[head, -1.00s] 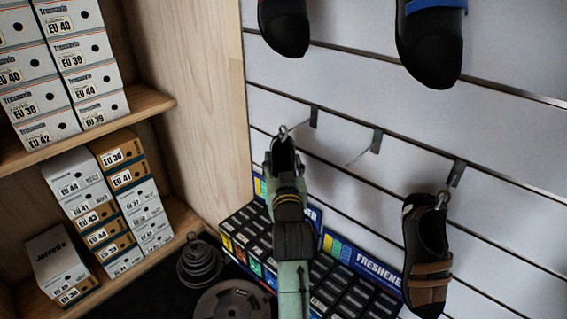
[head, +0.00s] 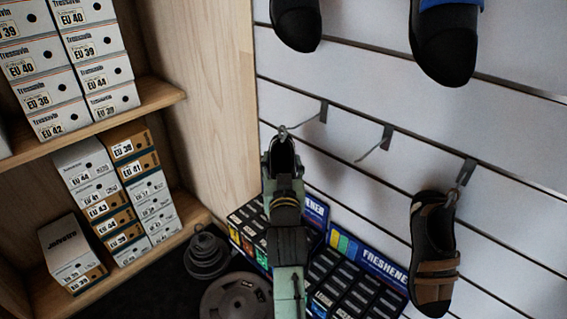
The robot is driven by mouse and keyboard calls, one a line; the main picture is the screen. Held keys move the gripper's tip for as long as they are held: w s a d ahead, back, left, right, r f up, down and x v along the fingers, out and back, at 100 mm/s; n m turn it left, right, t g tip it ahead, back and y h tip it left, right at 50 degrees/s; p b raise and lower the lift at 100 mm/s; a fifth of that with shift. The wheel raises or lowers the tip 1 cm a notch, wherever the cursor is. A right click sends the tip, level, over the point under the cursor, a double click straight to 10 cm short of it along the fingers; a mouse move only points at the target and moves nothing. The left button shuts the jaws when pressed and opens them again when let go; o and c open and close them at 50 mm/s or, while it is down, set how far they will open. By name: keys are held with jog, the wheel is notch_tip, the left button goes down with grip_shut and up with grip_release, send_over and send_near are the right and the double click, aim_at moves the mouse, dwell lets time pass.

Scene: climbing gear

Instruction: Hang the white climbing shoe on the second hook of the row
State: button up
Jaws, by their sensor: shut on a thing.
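My gripper (head: 286,197) is in the middle of the head view, at the end of my pale green arm. It is shut on a shoe, which I take to be the white climbing shoe (head: 282,152). Only its dark opening, greyish rim and a small loop at the top show; my gripper hides the rest. The loop is close to the tip of the first hook (head: 322,112); I cannot tell whether they touch. The second hook (head: 387,138), to the right, is empty, its peg pointing down-left. The third hook (head: 466,172) bears a black-and-brown shoe (head: 432,250).
Two dark shoes (head: 297,22) (head: 445,45) hang above on the slatted white wall. Freshener boxes (head: 350,275) stand below the hooks. Weight plates (head: 237,298) lie at the lower left-centre. A wooden shelf (head: 160,97) with shoe boxes is on the left.

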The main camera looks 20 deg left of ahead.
jog(key=shift+s, duration=0.1)
jog(key=s+a+r, duration=0.1)
jog(key=s+a, duration=0.2)
jog(key=s, duration=0.5)
jog(key=shift+s+p, duration=0.15)
jog(key=shift+p, duration=0.25)
jog(key=shift+r, duration=0.1)
